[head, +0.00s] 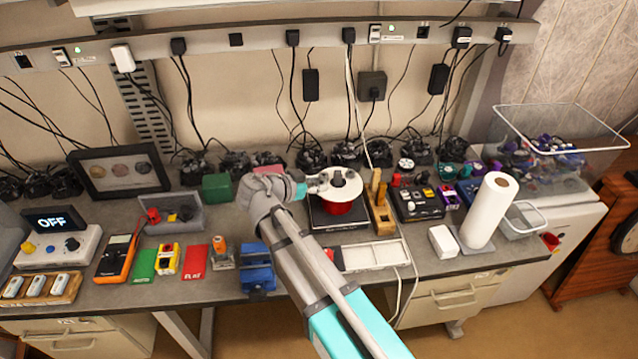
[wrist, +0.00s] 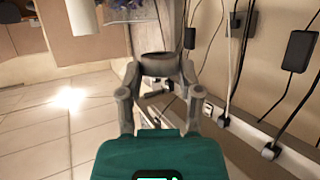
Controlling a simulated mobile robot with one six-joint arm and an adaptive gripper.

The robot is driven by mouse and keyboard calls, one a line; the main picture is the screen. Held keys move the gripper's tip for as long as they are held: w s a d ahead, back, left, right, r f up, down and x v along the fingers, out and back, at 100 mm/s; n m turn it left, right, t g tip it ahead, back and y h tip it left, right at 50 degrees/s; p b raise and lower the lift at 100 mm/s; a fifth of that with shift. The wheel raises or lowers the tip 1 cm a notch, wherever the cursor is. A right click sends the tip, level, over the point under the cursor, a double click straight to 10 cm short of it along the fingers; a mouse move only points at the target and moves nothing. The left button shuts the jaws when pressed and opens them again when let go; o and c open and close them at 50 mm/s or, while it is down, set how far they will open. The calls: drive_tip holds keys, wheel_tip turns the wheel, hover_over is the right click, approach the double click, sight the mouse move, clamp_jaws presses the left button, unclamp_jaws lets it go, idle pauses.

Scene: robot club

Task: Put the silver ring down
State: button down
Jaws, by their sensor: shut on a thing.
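My gripper (wrist: 160,75) is shut on the silver ring (wrist: 158,64), a short grey band with a dark inside, seen between the fingertips in the wrist view. In the head view my gripper (head: 322,184) reaches in from the left over a white-flanged spool with red sides (head: 338,208). The spool stands on a black flat scale-like device (head: 322,222). In the head view the ring is too small and too much covered by the fingers to make out clearly. I cannot tell whether it touches the spool.
A wooden stand (head: 381,208) is just right of the spool. A black box with knobs (head: 420,203) and a paper towel roll (head: 490,208) are farther right. A green box (head: 217,188) and a blue vise (head: 257,268) are to the left. Black cables hang behind.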

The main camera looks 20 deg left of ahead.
wheel_tip(320, 180, down, 5)
drive_tip(key=b, duration=0.5)
drive_tip(key=shift+s, duration=0.1)
drive_tip(key=shift+a+r, duration=0.1)
idle(0.5)
